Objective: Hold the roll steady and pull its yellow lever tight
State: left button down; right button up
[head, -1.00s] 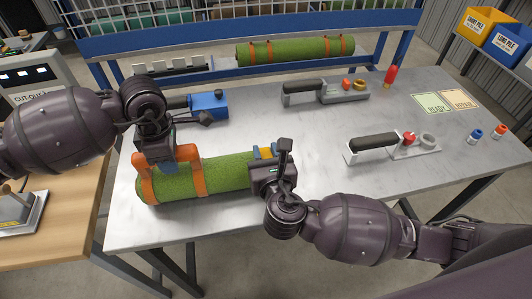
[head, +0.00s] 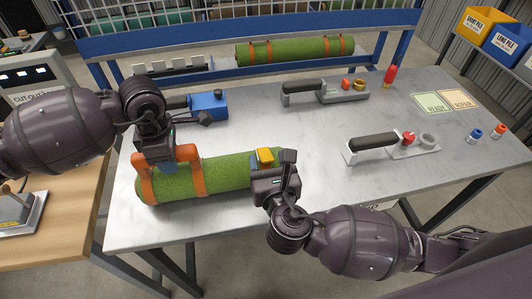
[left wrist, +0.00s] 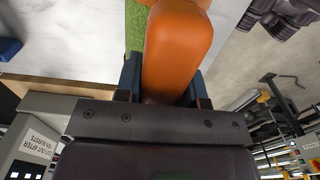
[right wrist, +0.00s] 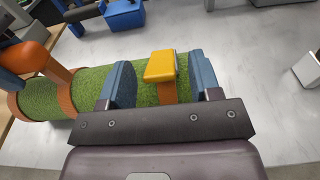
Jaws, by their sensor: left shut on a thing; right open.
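The green turf roll (head: 228,172) lies on the metal table's front left part, with orange straps and an orange handle (head: 170,152) at its left end. My left gripper (head: 157,165) is shut on the orange handle, which fills its jaws in the left wrist view (left wrist: 172,60). The yellow lever (head: 265,156) sits on top of the roll near its right end, on an orange strap. My right gripper (head: 268,176) is open beside the lever. In the right wrist view the lever (right wrist: 161,66) shows between the two blue fingers, apart from both.
A blue tool (head: 208,104) lies behind the roll. Two black-handled grey tools (head: 345,95) (head: 375,145) lie to the right. A second strapped roll (head: 295,50) rests on the back rack. The table's middle is clear.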

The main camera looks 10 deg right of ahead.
jog(key=s, duration=0.9)
jog(key=shift+r, duration=0.45)
pick_arm(q)
jog(key=c, duration=0.6)
grip_release()
jog(key=shift+c, duration=0.2)
